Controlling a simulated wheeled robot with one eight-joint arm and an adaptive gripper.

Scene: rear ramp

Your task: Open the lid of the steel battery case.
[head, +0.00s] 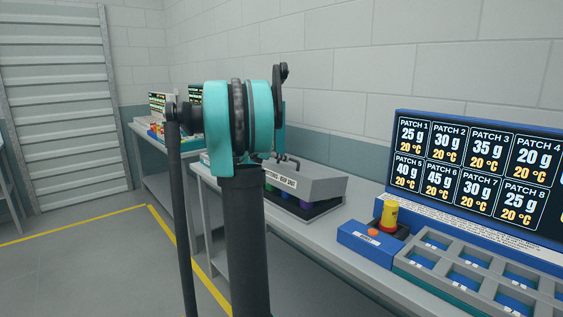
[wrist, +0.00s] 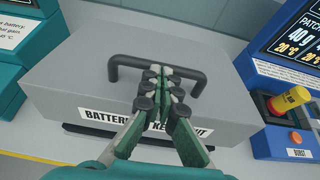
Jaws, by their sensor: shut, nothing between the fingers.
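The steel battery case has a grey lid (wrist: 75,75) with a black bar handle (wrist: 125,64) and a white label reading in part "BATTER" and "KEEP". In the head view the grey lid (head: 318,187) sits over a black base (head: 318,211). Coloured shapes show in a gap under the lid's front edge, so the lid looks tilted up a little at the front. My gripper (wrist: 160,78) is shut and empty, its fingertips across the middle of the handle. I cannot tell whether they touch or hook it. My arm hides the gripper in the head view.
A blue unit with an orange button (head: 372,232) and a yellow knob (head: 389,214) stands close to the right of the case. A patch display (head: 470,165) and a compartment tray (head: 450,265) are farther right. A teal object (wrist: 30,40) flanks the case's left side.

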